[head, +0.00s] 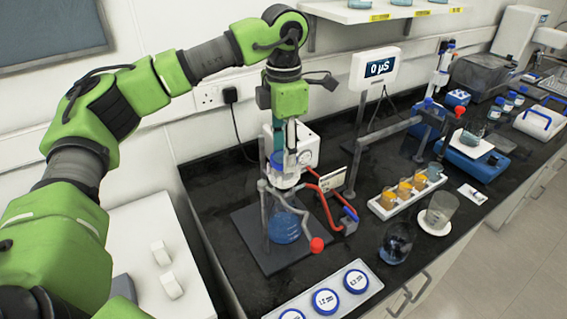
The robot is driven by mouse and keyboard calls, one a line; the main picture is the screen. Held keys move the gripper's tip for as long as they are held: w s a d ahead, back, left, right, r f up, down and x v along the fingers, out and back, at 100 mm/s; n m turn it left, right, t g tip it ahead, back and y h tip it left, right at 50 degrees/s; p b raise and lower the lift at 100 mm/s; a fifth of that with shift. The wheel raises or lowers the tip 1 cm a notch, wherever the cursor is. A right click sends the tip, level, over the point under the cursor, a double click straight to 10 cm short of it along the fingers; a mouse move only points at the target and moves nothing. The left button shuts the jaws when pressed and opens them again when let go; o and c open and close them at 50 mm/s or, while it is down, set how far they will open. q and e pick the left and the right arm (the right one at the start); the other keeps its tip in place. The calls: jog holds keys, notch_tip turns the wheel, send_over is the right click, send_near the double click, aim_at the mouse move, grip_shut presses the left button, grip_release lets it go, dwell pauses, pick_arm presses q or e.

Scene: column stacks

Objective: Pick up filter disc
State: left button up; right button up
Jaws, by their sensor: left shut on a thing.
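My left gripper (287,155) points down over a white-topped glass stand (285,180) in the middle of the bench. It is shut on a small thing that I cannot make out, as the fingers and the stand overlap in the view. Three white discs with blue rings and numbers, one marked 1.2 (326,301), lie in a light tray (303,300) at the front edge. I cannot tell whether one of these is the filter disc. My right gripper is not in view.
A flask of blue liquid (287,228) stands under the stand, with red and blue clamps beside it. To the right are a white rack of amber vials (404,193), a glass beaker (441,208) and a dark glass vessel (396,243). A meter (376,68) stands behind.

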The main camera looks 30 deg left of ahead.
pick_arm(q)
jog(key=s+d+r+b, duration=0.3)
jog(key=d+r, duration=0.6)
jog(key=d, duration=0.4)
jog(key=shift+s+d+r+b, duration=0.2)
jog(key=shift+d+r+b, duration=0.05)
jog(key=shift+r+b, duration=0.15)
jog(key=shift+f, duration=0.15)
jog(key=a+f+m, duration=0.3)
jog(key=f+m, duration=0.2)
jog(key=m, duration=0.8)
jog(key=a+f+m, duration=0.3)
jog(key=f+m, duration=0.1)
jog(key=m, duration=1)
jog(key=shift+w+f+m, duration=0.3)
jog(key=shift+w+f, duration=0.05)
jog(key=shift+f, duration=0.05)
